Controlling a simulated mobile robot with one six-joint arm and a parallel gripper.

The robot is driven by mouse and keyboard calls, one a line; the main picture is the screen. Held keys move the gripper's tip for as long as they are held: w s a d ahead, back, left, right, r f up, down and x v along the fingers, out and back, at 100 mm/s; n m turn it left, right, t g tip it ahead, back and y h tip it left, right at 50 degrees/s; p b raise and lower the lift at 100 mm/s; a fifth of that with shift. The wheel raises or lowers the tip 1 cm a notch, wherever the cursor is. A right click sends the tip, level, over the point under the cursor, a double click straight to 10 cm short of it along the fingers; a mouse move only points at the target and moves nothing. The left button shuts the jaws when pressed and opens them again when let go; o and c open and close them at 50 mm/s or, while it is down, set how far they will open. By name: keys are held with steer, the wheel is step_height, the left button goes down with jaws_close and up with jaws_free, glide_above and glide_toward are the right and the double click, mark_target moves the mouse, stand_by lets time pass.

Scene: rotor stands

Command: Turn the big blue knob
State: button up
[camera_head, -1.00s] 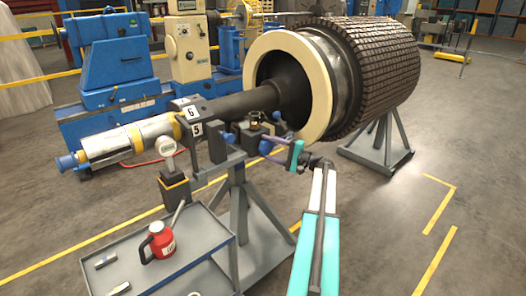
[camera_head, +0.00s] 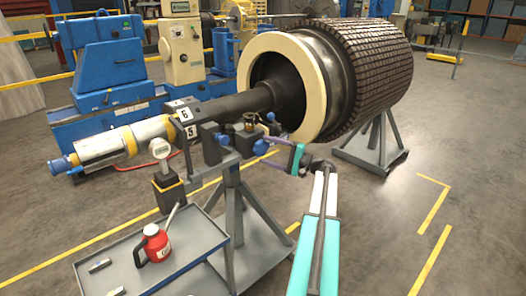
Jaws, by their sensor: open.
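A blue knob (camera_head: 260,147), seemingly the big one, sits on the stand's bracket in front of the rotor shaft. Another blue knob (camera_head: 223,139) is to its left, and a further blue knob (camera_head: 270,117) is above and behind. My gripper (camera_head: 267,149), with a teal body and purplish fingers, points left at the first knob. Its jaws are open, with the fingertips close to this knob. I cannot tell whether they touch it or are around it.
The large rotor (camera_head: 375,65) rests on grey stands, its shaft (camera_head: 235,107) running left. A grey cart (camera_head: 195,255) at lower left carries a red can (camera_head: 156,244). A dial gauge (camera_head: 160,150) stands beside the stand. The floor at right is clear.

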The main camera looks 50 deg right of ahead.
steer(key=b+v, duration=0.1)
steer(key=v, duration=1)
steer(key=shift+s, duration=0.1)
